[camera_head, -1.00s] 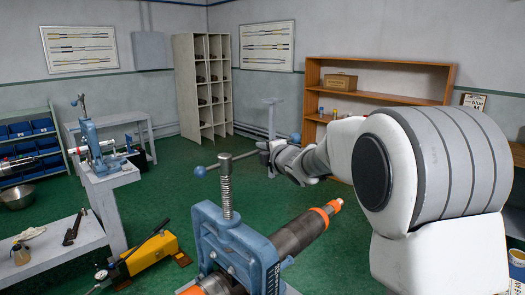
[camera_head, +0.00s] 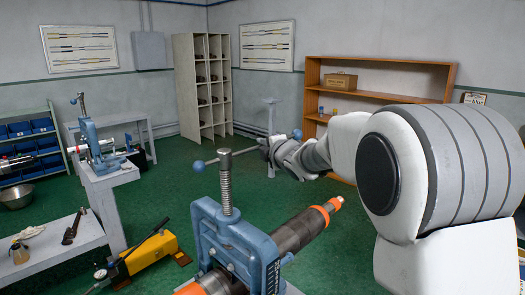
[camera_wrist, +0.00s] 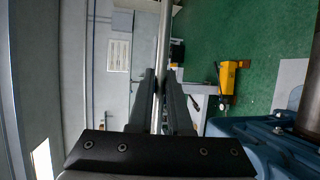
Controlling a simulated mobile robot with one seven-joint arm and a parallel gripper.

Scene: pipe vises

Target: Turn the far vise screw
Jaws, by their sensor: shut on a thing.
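The blue vise (camera_head: 237,245) nearest me stands at the bottom centre of the head view, with a dark, orange-banded pipe (camera_head: 300,231) through it. Its upright threaded screw (camera_head: 226,185) carries a cross bar (camera_head: 232,155) with blue ball ends. My gripper (camera_head: 267,149) is shut on this bar, right of the screw and near the right-hand ball. In the wrist view, the bar (camera_wrist: 164,45) runs between my two dark fingers (camera_wrist: 161,88). Another blue vise (camera_head: 93,138) stands farther off at the left, on a grey bench, with no gripper near it.
A yellow pump (camera_head: 150,254) sits on the green floor left of the near vise. A low grey bench (camera_head: 50,252) with a bottle and a tool is at the left. A wooden shelf (camera_head: 375,95) stands at the back right. The floor behind the near vise is open.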

